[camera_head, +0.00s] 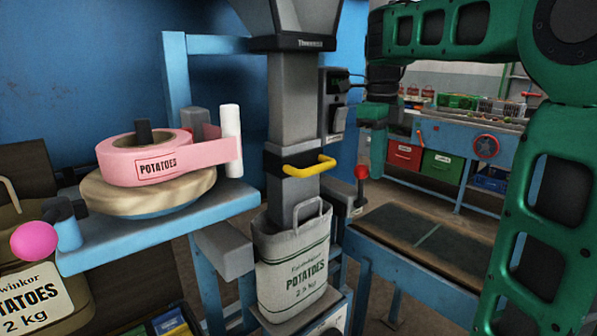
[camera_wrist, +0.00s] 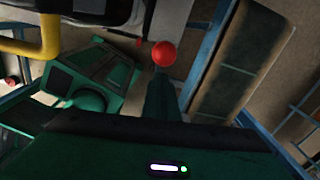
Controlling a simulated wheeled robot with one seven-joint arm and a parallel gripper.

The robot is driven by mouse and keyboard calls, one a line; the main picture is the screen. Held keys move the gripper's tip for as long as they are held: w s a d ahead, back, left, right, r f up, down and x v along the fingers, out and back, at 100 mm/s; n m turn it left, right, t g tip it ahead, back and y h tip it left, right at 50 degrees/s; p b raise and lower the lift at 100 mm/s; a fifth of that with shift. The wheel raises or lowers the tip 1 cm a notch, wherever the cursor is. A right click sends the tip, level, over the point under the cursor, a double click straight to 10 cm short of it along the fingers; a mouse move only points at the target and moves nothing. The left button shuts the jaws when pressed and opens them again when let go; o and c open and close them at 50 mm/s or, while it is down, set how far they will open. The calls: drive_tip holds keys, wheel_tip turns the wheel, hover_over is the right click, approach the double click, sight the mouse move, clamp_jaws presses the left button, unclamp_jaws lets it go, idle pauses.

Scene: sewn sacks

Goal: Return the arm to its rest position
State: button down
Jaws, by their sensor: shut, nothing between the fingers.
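My green arm arches across the upper right of the head view. My gripper (camera_head: 377,172) points down beside the filling machine, its fingers shut and empty. In the wrist view the gripper (camera_wrist: 162,78) shows as a dark green tapered shape in front of the camera. A red ball knob (camera_head: 361,172) is just left of the fingertips in the head view. The red knob also shows at the fingertips in the wrist view (camera_wrist: 163,53). I cannot tell whether they touch.
A potato sack (camera_head: 292,262) stands upright under the machine's spout, near a yellow handle (camera_head: 309,166). A pink tape roll (camera_head: 146,158) sits on the blue shelf at left. A dark conveyor (camera_head: 428,242) lies below right. A blue workbench (camera_head: 458,148) stands behind.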

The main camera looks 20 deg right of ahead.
drive_tip(key=s+f+n, duration=0.9)
drive_tip(key=s+n, duration=0.3)
drive_tip(key=s+f+n, duration=1)
drive_tip(key=s+n, duration=0.2)
drive_tip(key=s, duration=0.1)
drive_tip(key=shift+s+d+f+y, duration=0.2)
drive_tip(key=shift+y, duration=0.2)
drive_tip(key=shift+w+f, duration=0.25)
drive_tip(key=shift+w, duration=0.35)
